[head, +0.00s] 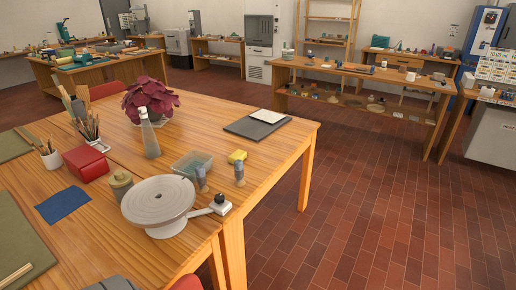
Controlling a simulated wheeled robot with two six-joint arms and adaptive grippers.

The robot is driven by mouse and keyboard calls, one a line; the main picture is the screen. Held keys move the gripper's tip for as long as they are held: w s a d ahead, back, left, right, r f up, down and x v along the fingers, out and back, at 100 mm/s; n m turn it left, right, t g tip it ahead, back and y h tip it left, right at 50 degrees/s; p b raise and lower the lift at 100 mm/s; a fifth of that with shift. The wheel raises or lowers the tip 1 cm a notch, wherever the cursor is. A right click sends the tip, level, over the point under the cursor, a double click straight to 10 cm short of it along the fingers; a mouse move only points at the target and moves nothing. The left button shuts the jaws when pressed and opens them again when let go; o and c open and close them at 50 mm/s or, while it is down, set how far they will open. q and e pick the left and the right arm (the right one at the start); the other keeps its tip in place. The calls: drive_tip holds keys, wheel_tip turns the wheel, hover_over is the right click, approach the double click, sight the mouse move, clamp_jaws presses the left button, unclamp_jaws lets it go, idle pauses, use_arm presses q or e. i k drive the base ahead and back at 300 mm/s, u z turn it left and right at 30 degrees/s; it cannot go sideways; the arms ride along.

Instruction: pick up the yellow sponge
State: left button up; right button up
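The yellow sponge (237,156) is a small block lying on the wooden table (285,150), toward its right edge. Neither of my grippers shows in the head view.
A grey turntable wheel (158,201) stands in front of the bottles. The tabletop right of the sponge is clear. Open brick floor (370,210) lies to the right.

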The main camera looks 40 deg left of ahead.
sight(240, 154)
drive_tip(key=u, duration=0.2)
drive_tip(key=i, duration=1.15)
drive_tip(key=u, duration=1.1)
drive_tip(key=i, duration=0.8)
drive_tip(key=u, duration=0.95)
